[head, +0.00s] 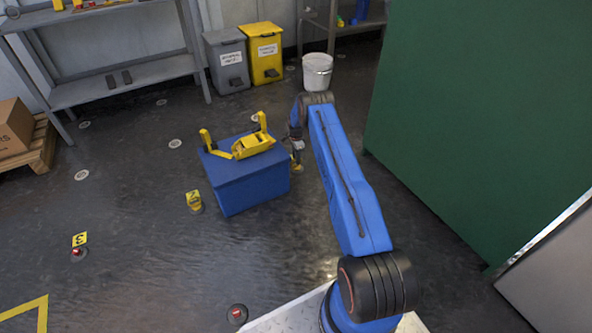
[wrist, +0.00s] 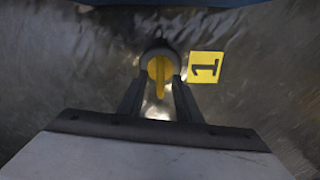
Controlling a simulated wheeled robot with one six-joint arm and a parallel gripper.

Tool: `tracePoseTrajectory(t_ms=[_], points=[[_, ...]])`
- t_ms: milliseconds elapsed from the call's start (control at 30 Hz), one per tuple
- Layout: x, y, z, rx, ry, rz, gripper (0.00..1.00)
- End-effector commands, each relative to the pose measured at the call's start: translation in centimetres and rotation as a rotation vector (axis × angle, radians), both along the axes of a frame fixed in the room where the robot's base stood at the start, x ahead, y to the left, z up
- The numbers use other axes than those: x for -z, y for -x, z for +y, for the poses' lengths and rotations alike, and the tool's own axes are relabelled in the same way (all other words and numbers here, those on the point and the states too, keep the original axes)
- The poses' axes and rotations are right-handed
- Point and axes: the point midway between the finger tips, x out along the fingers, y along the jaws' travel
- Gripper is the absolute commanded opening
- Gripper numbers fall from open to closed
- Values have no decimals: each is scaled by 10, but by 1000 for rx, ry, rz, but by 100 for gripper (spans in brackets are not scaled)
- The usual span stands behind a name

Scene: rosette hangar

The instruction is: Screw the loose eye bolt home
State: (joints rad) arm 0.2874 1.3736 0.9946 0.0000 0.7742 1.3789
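In the wrist view a yellow part (wrist: 160,70), which looks like the eye bolt's head, stands in a round grey collar on the dark floor. A yellow tag marked 1 (wrist: 205,67) is just right of it. My gripper (wrist: 160,82) points down with one finger on each side of the yellow part. I cannot tell whether the fingers touch it. In the head view my gripper (head: 297,155) is low, just right of the blue box, and mostly hides what is under it. Other yellow-tagged floor fittings are number 2 (head: 194,202) and number 3 (head: 79,248).
The blue box (head: 245,192) with a yellow tool (head: 252,144) on top stands close left of my gripper. A large green panel (head: 480,120) is on the right. A white bucket (head: 317,70), grey bin (head: 227,62) and yellow bin (head: 262,53) stand behind. The left foreground floor is mostly clear.

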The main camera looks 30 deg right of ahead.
Motion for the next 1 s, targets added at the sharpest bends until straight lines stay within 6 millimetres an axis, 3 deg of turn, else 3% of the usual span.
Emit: tracePoseTrajectory(t_ms=[167,700,1000], points=[[-17,-1,0,0,1,-3,32],[-123,-1,0,0,1,-3,32],[-165,-1,0,0,0,-2,32]])
